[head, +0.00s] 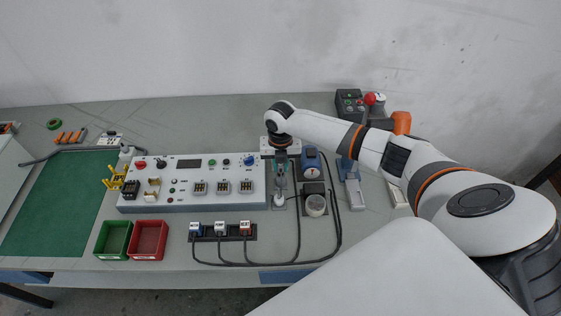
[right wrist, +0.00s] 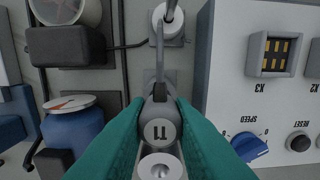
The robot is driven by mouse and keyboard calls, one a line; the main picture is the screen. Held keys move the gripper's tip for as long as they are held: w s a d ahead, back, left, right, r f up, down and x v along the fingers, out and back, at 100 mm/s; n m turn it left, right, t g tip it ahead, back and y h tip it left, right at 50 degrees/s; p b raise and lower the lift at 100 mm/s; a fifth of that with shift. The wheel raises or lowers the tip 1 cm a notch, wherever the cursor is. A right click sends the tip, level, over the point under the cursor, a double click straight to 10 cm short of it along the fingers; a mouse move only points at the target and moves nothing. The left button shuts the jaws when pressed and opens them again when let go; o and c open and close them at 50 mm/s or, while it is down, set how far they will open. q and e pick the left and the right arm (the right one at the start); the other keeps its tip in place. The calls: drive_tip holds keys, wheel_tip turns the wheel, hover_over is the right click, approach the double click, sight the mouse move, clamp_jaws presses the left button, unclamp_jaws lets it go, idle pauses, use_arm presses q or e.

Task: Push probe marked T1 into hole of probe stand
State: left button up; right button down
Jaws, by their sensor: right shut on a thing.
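My right gripper (head: 281,172) reaches down at the right end of the white control panel. In the right wrist view its teal fingers (right wrist: 158,118) are shut on the grey probe marked T1 (right wrist: 160,130), whose label appears upside down. A cable leads from the probe toward the top of that view. A pale round part with a hole, seemingly the probe stand (right wrist: 160,163), shows just below the probe between the fingers. The probe's tip is hidden, so I cannot tell whether it is in the hole. My left gripper is not in view.
A white round holder (right wrist: 165,20) with a cable stands beyond the probe. The control panel (head: 190,200) is close on the left. A blue device (head: 311,163) and a round container (head: 316,205) stand on the right. Cables cross the bench in front.

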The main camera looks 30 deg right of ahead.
drive_tip(key=shift+f, duration=0.15)
drive_tip(key=c, duration=1.2)
unclamp_jaws()
wheel_tip(320, 180, up, 12)
drive_tip(key=shift+b, duration=1.15)
